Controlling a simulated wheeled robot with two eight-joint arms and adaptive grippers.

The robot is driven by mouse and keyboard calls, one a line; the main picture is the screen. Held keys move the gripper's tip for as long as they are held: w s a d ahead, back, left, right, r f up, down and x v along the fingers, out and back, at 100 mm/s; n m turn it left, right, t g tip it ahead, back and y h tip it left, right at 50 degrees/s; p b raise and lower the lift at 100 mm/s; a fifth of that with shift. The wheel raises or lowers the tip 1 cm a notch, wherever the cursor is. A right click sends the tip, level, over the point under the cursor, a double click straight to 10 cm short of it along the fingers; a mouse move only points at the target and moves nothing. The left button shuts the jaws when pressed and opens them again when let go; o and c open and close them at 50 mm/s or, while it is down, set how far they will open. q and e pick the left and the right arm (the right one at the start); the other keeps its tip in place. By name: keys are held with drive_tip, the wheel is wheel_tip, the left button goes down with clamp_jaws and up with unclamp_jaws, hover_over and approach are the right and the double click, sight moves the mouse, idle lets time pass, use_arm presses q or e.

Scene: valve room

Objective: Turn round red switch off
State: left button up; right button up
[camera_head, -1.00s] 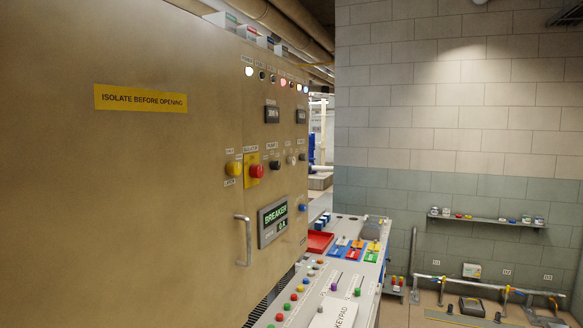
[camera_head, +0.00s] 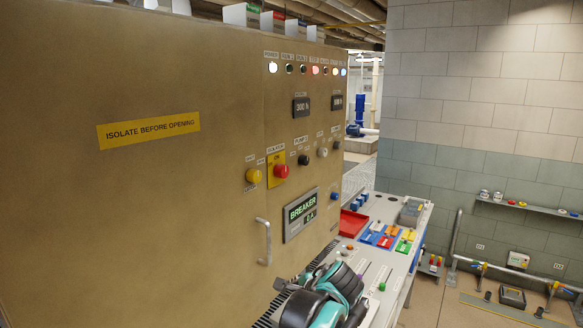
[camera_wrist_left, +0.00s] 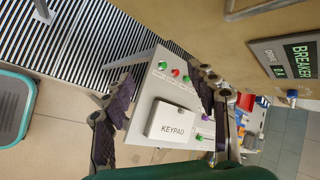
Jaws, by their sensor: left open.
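The round red switch (camera_head: 281,171) sits on a yellow square plate on the tan cabinet door in the head view. It is right of a round yellow button (camera_head: 253,175) and above the breaker display (camera_head: 300,214). My left arm (camera_head: 335,292) rises at the bottom of the head view, below and apart from the switch; its fingertips are not clear there. In the left wrist view my left gripper (camera_wrist_left: 158,112) is open and empty, its dark fingers spread on both sides of the white keypad (camera_wrist_left: 170,126). The switch is not visible in that view. My right gripper is not in view.
A vertical handle (camera_head: 265,241) sticks out from the cabinet below the switch. A sloping console with coloured buttons and a red tray (camera_head: 352,223) stands right of the cabinet. A yellow sign (camera_head: 148,131) is on the door. The space before the door's upper part is clear.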

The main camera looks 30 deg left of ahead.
use_arm(q)
drive_tip(key=w+a+r+m+g+y+p, duration=0.1)
drive_tip(key=w+a+r+m+y+p, duration=0.2)
drive_tip(key=w+r+p, duration=0.5)
drive_tip(key=w+a+r+m+y+p, duration=0.25)
drive_tip(key=w+r, duration=0.35)
drive_tip(key=r, duration=0.3)
drive_tip(key=m+g+y+p, duration=0.2)
drive_tip(key=m+y+p, duration=0.3)
drive_tip(key=p, duration=0.5)
approach(286, 172)
drive_tip(key=a, duration=0.3)
drive_tip(key=shift+n, duration=0.25)
drive_tip(key=a, duration=0.6)
drive_tip(key=shift+w+a+p, duration=0.3)
drive_tip(key=shift+p, duration=0.1)
drive_tip(key=c, duration=1.2)
